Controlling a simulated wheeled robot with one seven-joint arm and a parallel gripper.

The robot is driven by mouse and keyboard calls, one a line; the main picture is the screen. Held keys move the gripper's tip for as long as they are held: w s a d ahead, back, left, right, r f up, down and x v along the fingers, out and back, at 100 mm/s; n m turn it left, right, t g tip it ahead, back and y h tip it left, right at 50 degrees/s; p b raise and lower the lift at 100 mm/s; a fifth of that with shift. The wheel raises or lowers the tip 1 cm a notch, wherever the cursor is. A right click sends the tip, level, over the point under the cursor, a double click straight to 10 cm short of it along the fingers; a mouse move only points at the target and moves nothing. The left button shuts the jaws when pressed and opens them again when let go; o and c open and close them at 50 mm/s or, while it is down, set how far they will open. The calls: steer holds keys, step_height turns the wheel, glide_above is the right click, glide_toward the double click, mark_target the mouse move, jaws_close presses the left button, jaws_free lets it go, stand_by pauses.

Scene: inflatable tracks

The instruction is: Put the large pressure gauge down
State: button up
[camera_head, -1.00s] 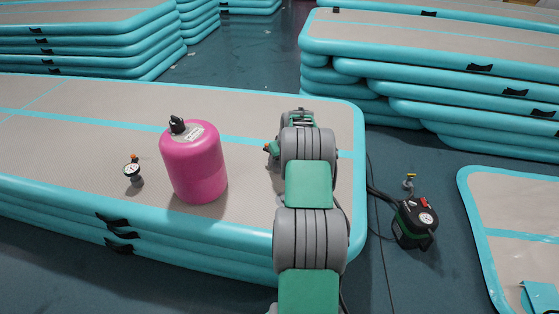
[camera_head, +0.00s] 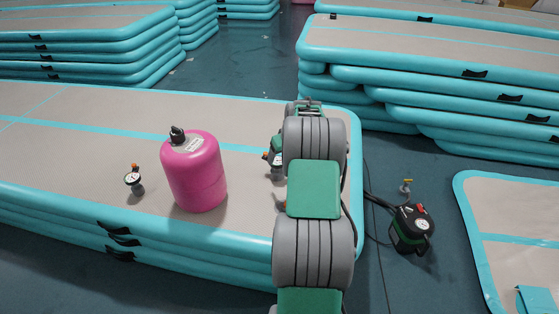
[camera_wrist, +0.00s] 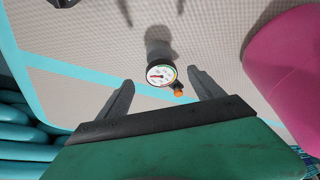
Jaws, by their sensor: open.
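A pressure gauge (camera_wrist: 160,75) with a round white dial, grey stem and orange knob is on the beige mat top in the wrist view. My gripper (camera_wrist: 160,80) is open, with one finger on each side of the gauge and gaps on both sides. In the head view this gauge (camera_head: 277,166) shows just left of my arm, which partly covers it and hides most of my gripper. A second gauge (camera_head: 134,178) stands upright on the same mat, left of the pink cylinder. I cannot tell from size which gauge is larger.
A pink cylinder (camera_head: 196,175) with a black valve stands between the two gauges; its side also shows in the wrist view (camera_wrist: 290,70). The mat (camera_head: 80,115) has a turquoise edge. A black pump (camera_head: 410,228) with hoses is on the floor at right.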

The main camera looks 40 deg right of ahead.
steer(key=s+a+r, duration=0.2)
steer(key=a+r, duration=0.2)
steer(key=a, duration=0.5)
steer(key=s+a+r+n+g, duration=0.15)
steer(key=a+r, duration=0.25)
steer(key=a, duration=0.5)
steer(key=s+a+r, duration=0.3)
steer(key=a+r, duration=0.1)
steer(key=a, duration=0.4)
steer(key=s+a+f+y, duration=0.1)
steer(key=s+a+f, duration=0.1)
steer(key=s+a, duration=1.3)
steer(key=s+n+g, duration=0.1)
steer(key=s, duration=0.2)
steer(key=shift+f, duration=0.1)
